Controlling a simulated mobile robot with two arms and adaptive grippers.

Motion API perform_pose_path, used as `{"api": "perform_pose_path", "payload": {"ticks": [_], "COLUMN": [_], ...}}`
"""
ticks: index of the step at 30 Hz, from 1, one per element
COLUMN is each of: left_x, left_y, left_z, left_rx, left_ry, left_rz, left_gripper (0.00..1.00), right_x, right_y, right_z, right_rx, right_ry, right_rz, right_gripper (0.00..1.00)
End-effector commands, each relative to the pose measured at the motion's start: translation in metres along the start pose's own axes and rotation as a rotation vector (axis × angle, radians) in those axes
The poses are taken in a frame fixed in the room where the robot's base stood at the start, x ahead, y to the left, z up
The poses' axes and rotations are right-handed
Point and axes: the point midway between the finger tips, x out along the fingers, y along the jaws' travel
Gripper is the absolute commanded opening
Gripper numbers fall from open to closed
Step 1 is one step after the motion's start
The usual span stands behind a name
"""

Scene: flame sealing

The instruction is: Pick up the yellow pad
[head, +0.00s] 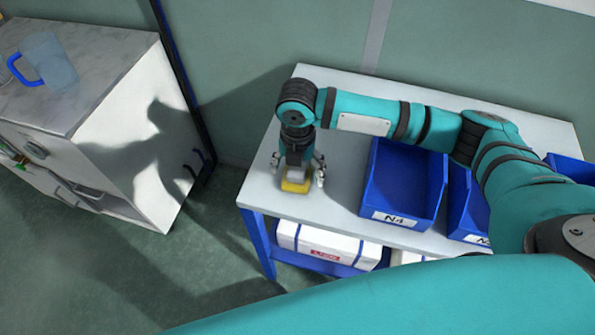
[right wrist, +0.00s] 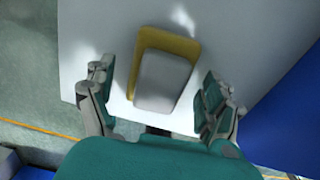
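The yellow pad (head: 296,187) lies near the left front corner of the white table top (head: 340,200). In the right wrist view the yellow pad (right wrist: 189,46) shows as a rim around a paler grey-white block (right wrist: 162,82) on its top. My right gripper (head: 298,180) points down over the pad from above. In the right wrist view my right gripper (right wrist: 157,95) has its fingers apart, one on each side of the pad, with gaps between fingers and pad. My left gripper is not in view.
A blue bin (head: 402,187) labelled N4 stands right of the pad, with another blue bin (head: 468,212) beside it. White boxes (head: 325,246) sit on the shelf below. A cabinet (head: 120,110) at the left holds a blue-handled jug (head: 50,60).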

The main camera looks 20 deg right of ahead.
Motion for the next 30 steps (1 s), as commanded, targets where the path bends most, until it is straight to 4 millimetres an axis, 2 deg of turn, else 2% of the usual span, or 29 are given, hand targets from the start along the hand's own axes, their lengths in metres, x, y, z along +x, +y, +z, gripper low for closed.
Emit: {"api": "perform_pose_path", "payload": {"ticks": [2, 12, 19, 22, 30], "left_x": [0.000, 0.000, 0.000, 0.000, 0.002], "left_y": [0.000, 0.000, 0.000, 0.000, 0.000], "left_z": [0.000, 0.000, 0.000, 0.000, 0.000], "left_rx": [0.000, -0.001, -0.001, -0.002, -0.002], "left_ry": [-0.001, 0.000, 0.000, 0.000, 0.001], "left_rz": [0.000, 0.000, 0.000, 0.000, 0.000], "left_gripper": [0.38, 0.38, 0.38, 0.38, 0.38], "right_x": [0.000, -0.001, -0.002, -0.009, -0.061], "right_y": [0.000, 0.000, 0.000, 0.000, 0.001], "right_z": [0.000, 0.000, 0.000, 0.001, 0.001], "right_rx": [0.000, 0.000, 0.000, -0.001, -0.001], "right_ry": [0.000, 0.000, -0.001, -0.002, -0.003], "right_rz": [0.000, 0.000, 0.000, 0.001, 0.004], "right_gripper": [0.72, 0.28, 0.27, 0.27, 0.27]}}
